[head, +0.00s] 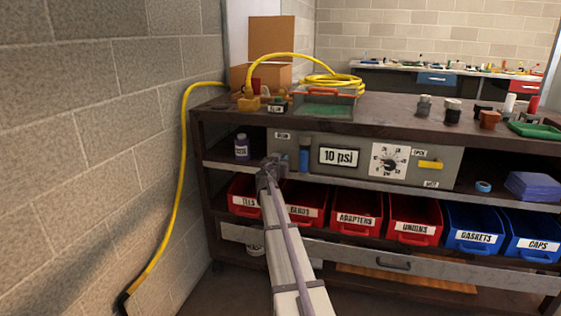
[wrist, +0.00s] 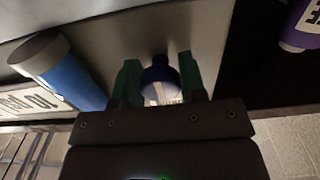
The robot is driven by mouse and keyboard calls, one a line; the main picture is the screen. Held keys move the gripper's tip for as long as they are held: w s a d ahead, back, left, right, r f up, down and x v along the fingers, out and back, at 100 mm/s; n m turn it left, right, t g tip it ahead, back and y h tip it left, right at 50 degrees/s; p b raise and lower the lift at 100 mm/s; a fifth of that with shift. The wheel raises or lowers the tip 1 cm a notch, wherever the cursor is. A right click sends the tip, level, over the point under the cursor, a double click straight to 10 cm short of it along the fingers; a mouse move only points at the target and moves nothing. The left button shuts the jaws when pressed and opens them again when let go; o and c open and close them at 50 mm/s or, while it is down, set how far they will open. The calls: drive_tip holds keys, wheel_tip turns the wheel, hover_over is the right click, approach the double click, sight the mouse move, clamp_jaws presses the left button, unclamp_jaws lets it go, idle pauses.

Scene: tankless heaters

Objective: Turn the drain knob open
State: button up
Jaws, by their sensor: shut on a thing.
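My gripper (head: 271,165) is at the left end of the grey panel (head: 458,163) on the shelf, and it hides what lies behind it in the head view. In the wrist view the two green fingers of my gripper (wrist: 158,78) stand on either side of a dark blue knob (wrist: 160,72) in front of the panel face and are shut on it. The small label (head: 282,136) above this spot is too small to read. I cannot tell how far the knob is turned.
A blue cylinder (head: 304,155) stands close right of my gripper, beside the "10 psi" display (head: 340,156). A dial (head: 389,162) and a yellow handle (head: 430,165) are further right. A purple bottle (head: 242,147) stands left. Red bins (head: 357,214) sit below. A yellow hose (head: 177,180) hangs left.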

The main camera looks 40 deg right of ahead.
drive_tip(key=shift+n, duration=0.3)
drive_tip(key=n, duration=0.8)
drive_tip(key=shift+n, duration=0.4)
drive_tip(key=n, duration=0.4)
drive_tip(key=shift+n, duration=2.2)
drive_tip(key=o, duration=0.9)
drive_tip(key=shift+r, duration=0.1)
